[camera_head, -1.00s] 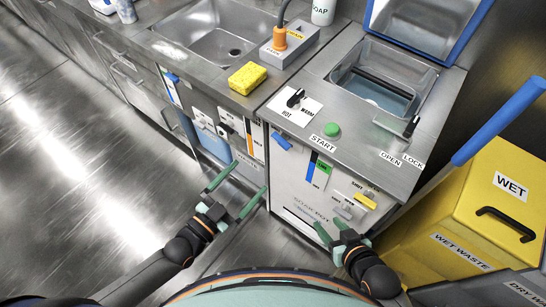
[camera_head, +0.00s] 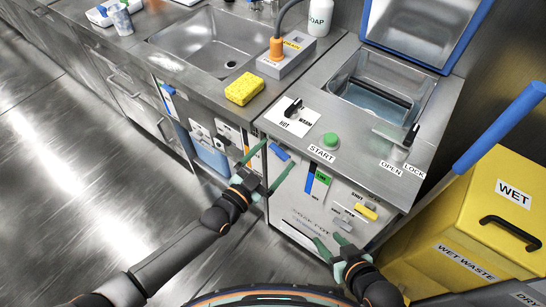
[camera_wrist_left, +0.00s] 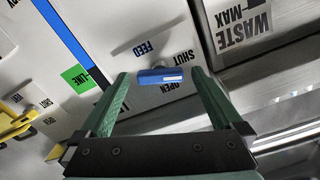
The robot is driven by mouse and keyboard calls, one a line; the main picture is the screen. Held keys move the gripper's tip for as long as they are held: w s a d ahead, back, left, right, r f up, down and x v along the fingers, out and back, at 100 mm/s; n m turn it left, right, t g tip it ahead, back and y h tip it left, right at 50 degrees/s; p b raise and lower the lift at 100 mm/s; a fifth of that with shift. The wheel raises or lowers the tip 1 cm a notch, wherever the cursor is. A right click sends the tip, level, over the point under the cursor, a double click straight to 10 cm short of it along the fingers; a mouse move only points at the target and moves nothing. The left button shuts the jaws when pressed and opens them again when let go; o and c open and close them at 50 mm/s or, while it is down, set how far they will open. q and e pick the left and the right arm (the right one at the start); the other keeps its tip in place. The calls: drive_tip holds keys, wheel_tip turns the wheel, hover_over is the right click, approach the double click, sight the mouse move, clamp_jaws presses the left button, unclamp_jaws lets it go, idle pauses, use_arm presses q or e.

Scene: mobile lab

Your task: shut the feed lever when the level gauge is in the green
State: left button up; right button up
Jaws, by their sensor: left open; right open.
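The blue feed lever (camera_head: 279,152) is on the upper left of the white front panel. In the left wrist view the lever (camera_wrist_left: 160,77) lies between my fingertips, near the FEED, SHUT and OPEN labels; contact is unclear. My left gripper (camera_head: 278,154) is open around it, and its fingers also show in the left wrist view (camera_wrist_left: 161,73). The level gauge (camera_head: 309,183) is a blue strip beside a green LINE mark (camera_head: 322,181). In the left wrist view the blue column (camera_wrist_left: 62,36) reaches about the green mark (camera_wrist_left: 77,78). My right gripper (camera_head: 328,241) is open and empty, low before the panel.
A green START button (camera_head: 331,140) and a HOT/WARM knob (camera_head: 293,108) are on the counter above. A yellow lever (camera_head: 366,213) is on the panel's right. A yellow wet waste bin (camera_head: 470,210) stands at right. The floor at left is clear.

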use_arm(q)
drive_tip(key=shift+c, duration=0.4)
drive_tip(key=c, duration=1.2)
drive_tip(key=n, duration=0.3)
drive_tip(key=shift+n, duration=0.3)
drive_tip(key=shift+c, duration=0.2)
drive_tip(key=shift+n, duration=0.3)
drive_tip(key=o, duration=1.3)
